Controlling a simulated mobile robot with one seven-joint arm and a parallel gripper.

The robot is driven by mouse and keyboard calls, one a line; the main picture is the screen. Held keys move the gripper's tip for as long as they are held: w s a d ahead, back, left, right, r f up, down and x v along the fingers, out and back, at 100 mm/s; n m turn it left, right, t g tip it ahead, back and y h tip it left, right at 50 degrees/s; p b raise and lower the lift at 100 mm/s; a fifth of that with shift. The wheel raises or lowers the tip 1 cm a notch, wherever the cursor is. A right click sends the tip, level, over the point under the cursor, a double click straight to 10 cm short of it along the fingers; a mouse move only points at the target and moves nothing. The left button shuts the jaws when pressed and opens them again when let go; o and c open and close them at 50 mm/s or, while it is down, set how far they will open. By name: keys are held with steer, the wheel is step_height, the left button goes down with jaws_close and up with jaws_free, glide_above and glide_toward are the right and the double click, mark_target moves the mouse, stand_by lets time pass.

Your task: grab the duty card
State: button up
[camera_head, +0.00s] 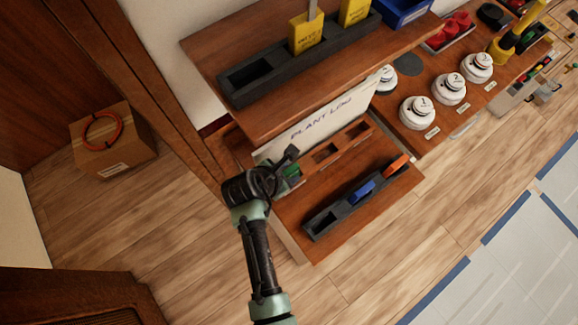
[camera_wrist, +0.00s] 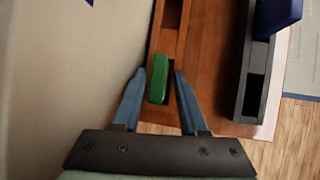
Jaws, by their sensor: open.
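A green piece (camera_wrist: 158,80) stands in the near end slot of a wooden rack (camera_wrist: 167,35); no label on it can be read, so I cannot confirm that it is the duty card. In the wrist view my gripper (camera_wrist: 158,74) is open, one finger on each side of the green piece, with visible gaps. In the head view my gripper (camera_head: 284,165) is at the rack's left end and partly hides the green piece (camera_head: 291,171). The rack's other slots (camera_head: 326,152) look empty.
A dark rack (camera_head: 322,221) beside the wooden one holds a blue piece (camera_head: 360,193) and an orange piece (camera_head: 396,165). A white sign (camera_head: 318,124) stands behind the wooden rack. An upper shelf (camera_head: 225,45) with yellow tags (camera_head: 306,35) overhangs the back.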

steer(key=shift+w+d+f, duration=0.25)
steer(key=shift+f, duration=0.3)
jaws_close()
steer(key=shift+r, duration=0.2)
